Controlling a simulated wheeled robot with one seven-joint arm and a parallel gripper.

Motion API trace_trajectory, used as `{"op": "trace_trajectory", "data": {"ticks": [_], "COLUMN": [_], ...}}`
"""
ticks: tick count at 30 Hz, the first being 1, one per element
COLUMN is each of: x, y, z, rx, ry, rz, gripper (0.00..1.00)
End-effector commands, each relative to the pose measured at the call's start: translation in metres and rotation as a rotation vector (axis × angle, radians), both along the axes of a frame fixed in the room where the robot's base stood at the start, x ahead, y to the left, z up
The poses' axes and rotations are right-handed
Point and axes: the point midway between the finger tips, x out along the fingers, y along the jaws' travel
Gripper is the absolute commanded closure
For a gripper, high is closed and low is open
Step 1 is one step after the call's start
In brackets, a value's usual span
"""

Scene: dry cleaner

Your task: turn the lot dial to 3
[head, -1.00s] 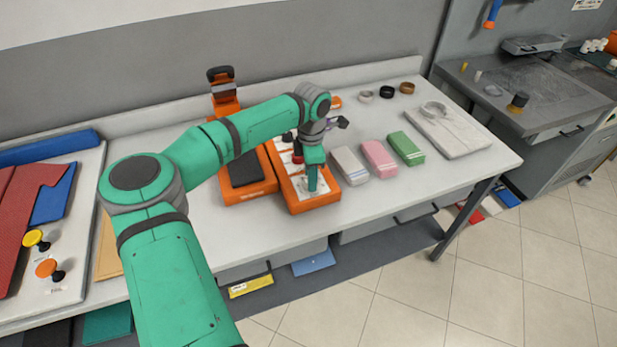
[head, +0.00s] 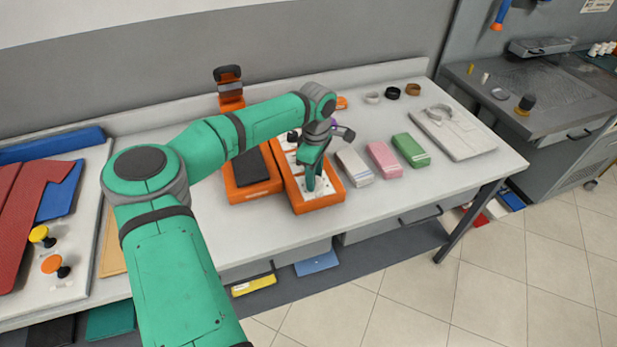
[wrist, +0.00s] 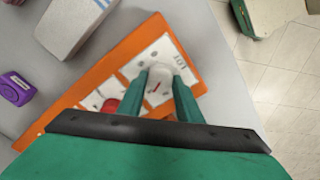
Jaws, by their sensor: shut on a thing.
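The lot dial (wrist: 158,82) is a pale round knob with a red mark, on a white plate marked "LOT" in the wrist view. The plate sits at the end of an orange control box (head: 325,203), which stands on the table. My gripper (wrist: 160,88) points down over this plate, with its two green fingers on either side of the dial and shut on it. In the head view my gripper (head: 310,187) covers the dial. The numbers around the dial are too small to read.
A red knob (wrist: 110,105) is beside the dial's plate. White (head: 355,167), pink (head: 383,159) and green (head: 410,150) blocks lie right of the box. An orange-framed dark pad (head: 252,170) is at its left. The table's front edge is close.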

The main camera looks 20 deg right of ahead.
Motion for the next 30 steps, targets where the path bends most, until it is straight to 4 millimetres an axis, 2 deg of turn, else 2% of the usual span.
{"op": "trace_trajectory", "data": {"ticks": [12,13,15,25,30], "x": [-0.002,-0.002,-0.001,0.001,0.002], "y": [0.003,0.003,0.005,0.008,0.009], "z": [-0.002,-0.002,-0.002,0.001,0.019], "rx": [-0.005,-0.005,-0.006,-0.004,-0.004], "ry": [0.008,0.008,0.007,0.004,0.001], "rz": [-0.002,-0.002,0.000,0.005,0.007], "gripper": [0.91,0.64,0.49,0.49,0.49]}}
